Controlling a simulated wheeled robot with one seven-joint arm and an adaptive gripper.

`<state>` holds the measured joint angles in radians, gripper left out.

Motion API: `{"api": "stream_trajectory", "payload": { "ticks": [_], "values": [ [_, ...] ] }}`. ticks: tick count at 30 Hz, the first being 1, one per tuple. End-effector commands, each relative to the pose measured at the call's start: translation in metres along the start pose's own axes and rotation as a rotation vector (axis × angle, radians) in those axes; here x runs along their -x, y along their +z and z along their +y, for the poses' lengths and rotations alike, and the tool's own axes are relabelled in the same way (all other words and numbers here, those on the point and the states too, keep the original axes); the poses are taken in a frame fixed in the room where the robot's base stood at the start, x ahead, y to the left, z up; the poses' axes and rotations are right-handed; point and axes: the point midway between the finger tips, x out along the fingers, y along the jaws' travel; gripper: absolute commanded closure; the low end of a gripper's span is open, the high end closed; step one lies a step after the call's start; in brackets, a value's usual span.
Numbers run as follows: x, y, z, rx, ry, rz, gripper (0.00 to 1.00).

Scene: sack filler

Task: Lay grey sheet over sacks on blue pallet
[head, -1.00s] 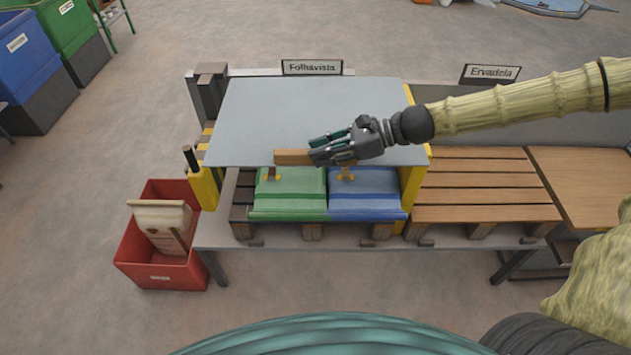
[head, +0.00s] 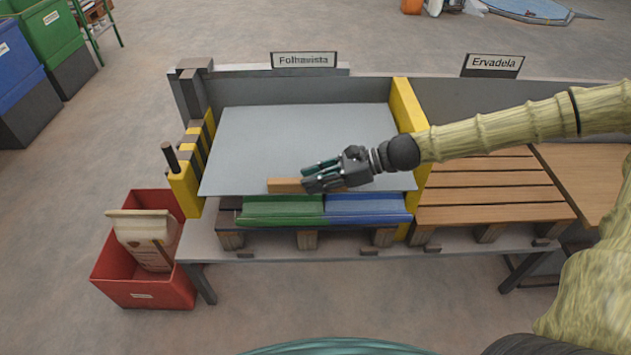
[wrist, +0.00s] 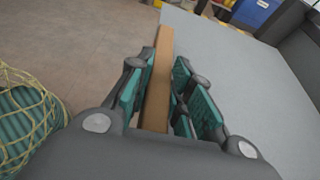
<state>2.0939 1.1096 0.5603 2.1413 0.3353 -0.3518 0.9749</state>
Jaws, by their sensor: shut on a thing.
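The flat grey sheet (head: 300,140) hangs level over the green sack (head: 282,210) and the blue sack (head: 367,208); only their front parts show. The sacks lie on a dark wooden pallet (head: 307,240); no blue colour shows on it. My gripper (head: 305,183) is shut on the wooden bar (head: 284,186) at the sheet's front edge. In the wrist view the bar (wrist: 158,85) runs between the teal finger pads, with the sheet (wrist: 240,75) to its right. I cannot tell whether the sheet touches the sacks.
A yellow wall (head: 412,115) stands right of the sheet and a yellow post (head: 184,193) left. A bare slatted pallet (head: 490,192) lies to the right. A red bin (head: 140,285) with a paper sack (head: 146,238) stands front left. The Folhavista sign (head: 304,60) is behind.

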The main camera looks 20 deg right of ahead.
Motion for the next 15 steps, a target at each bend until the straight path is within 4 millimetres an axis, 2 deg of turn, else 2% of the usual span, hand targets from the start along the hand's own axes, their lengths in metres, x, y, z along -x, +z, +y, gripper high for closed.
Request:
{"api": "stream_trajectory", "payload": {
  "ticks": [15],
  "values": [
    [-0.015,-0.039,-0.022,0.001,0.000,0.000,1.00]
  ]
}}
